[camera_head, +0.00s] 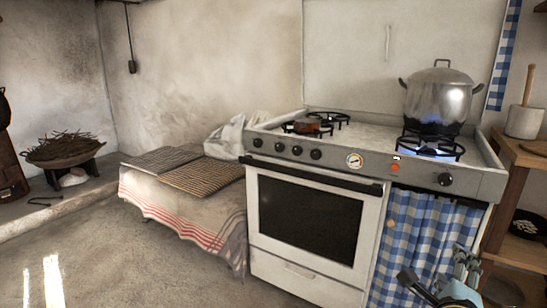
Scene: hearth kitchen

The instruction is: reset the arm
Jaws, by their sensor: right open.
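My right gripper (437,272) shows at the bottom right, in front of the stove's blue checked curtain (411,237). Its jaws are open and nothing shows between them. The rest of my right arm is mostly cut off by the lower edge of the picture. My left gripper is not in view.
The white stove (312,271) stands close by, with a large steel pot (438,100) over a blue flame. A wooden shelf (519,149) stands at the right. A cloth-covered bench (180,207) with woven mats is left of the stove. Bare floor (120,265) lies at lower left.

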